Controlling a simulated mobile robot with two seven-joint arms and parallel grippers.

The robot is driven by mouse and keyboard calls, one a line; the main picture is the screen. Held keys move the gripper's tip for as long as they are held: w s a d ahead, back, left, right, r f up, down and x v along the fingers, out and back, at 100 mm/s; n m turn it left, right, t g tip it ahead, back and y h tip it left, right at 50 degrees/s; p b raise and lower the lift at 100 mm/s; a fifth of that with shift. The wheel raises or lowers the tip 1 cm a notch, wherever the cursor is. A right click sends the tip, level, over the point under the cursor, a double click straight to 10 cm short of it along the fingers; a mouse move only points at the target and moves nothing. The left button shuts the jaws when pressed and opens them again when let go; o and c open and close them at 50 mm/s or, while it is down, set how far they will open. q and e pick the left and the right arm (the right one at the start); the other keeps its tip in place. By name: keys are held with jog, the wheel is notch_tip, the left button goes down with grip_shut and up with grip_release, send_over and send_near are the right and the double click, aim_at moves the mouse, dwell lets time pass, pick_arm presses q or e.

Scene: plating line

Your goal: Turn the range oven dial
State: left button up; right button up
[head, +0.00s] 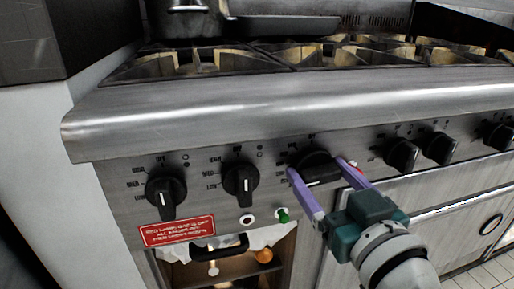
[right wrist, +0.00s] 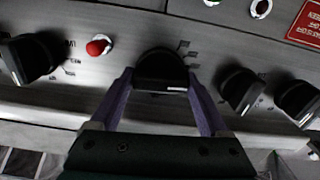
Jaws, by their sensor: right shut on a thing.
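The range's front panel (head: 120,185) carries a row of black dials. My right gripper (head: 324,170) has its two purple fingers on either side of one black dial (head: 315,166), shut on it. In the right wrist view the same dial (right wrist: 161,70) sits between the fingertips, with a white mark on its near edge. Part of the dial is hidden by the fingers in the head view. Two other dials (head: 165,192) and (head: 240,180) are to the left of it. My left gripper is not in view.
More dials (head: 401,154) are to the right. A steel ledge (head: 270,110) juts out above the panel, with burner grates (head: 220,60) on top. Below are a red label (head: 178,231), a green button (head: 283,215) and an opening with an orange knob (head: 264,255).

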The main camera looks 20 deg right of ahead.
jog(key=m+p, duration=0.1)
jog(key=m, duration=0.3)
jog(key=shift+m, duration=0.3)
jog(key=m, duration=0.4)
jog(key=shift+m, duration=0.3)
jog(key=m, duration=0.6)
jog(key=shift+d+f, duration=0.1)
jog(key=m+b, duration=0.1)
jog(key=m, duration=0.2)
jog(key=shift+m, duration=0.4)
jog(key=o, duration=1.2)
